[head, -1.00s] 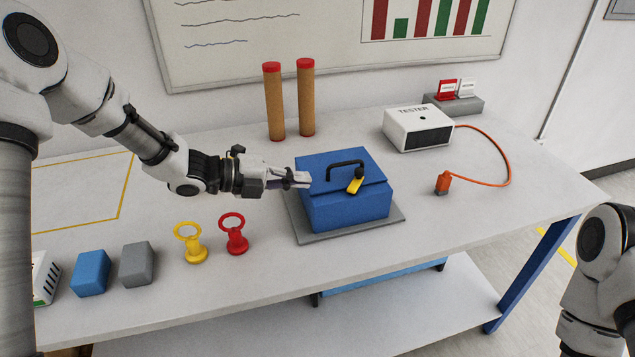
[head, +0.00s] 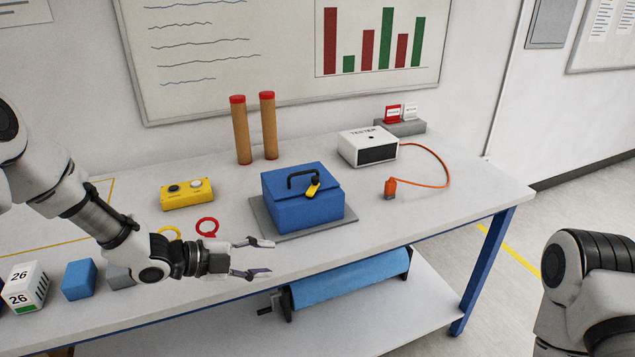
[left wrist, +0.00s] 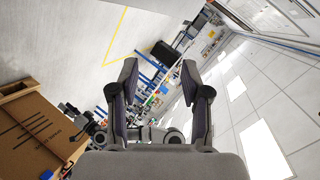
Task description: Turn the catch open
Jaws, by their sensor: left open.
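A blue box (head: 305,212) with a black handle (head: 304,178) on its lid stands on a grey mat (head: 262,218) on the table. The yellow catch (head: 312,190) sits at the front edge of the lid and looks tilted. My left gripper (head: 268,258) is open and empty in front of the box, to its lower left and apart from it. Its two open fingers also show in the left wrist view (left wrist: 158,85), with nothing between them. My right gripper is out of view; only part of the right arm shows at the lower right.
Two brown posts (head: 241,135) stand behind. A white tester (head: 367,147) with an orange cable is at right.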

